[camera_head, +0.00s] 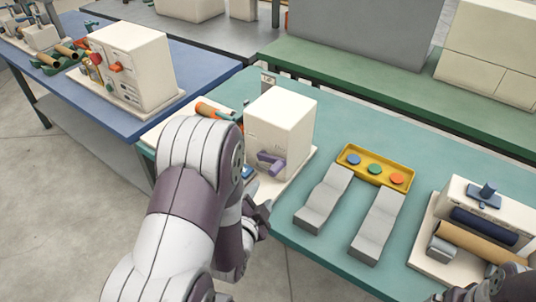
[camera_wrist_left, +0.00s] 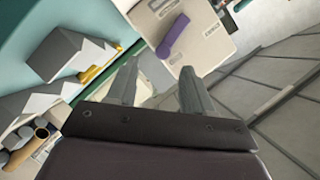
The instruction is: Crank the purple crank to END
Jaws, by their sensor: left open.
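The purple crank (camera_head: 271,162) sticks out of the front face of a white box-shaped machine (camera_head: 283,119) on the teal table. The crank also shows near the top of the left wrist view (camera_wrist_left: 173,36), with small label plates beside it. END lettering is too small to read. My left gripper (camera_head: 262,209) is at the table's front edge, below and in front of the crank and apart from it. In the left wrist view its two fingers (camera_wrist_left: 159,78) are spread with nothing between them. A dark part of my right gripper (camera_head: 500,285) shows at the bottom right corner; its fingers are not clear.
Right of the machine lie two grey stepped blocks (camera_head: 378,225) and a yellow tray (camera_head: 347,157) with blue, green and orange buttons. Another white machine with a brown roll (camera_head: 482,243) stands at the right. A blue table (camera_head: 190,70) with another white machine (camera_head: 127,62) is at left.

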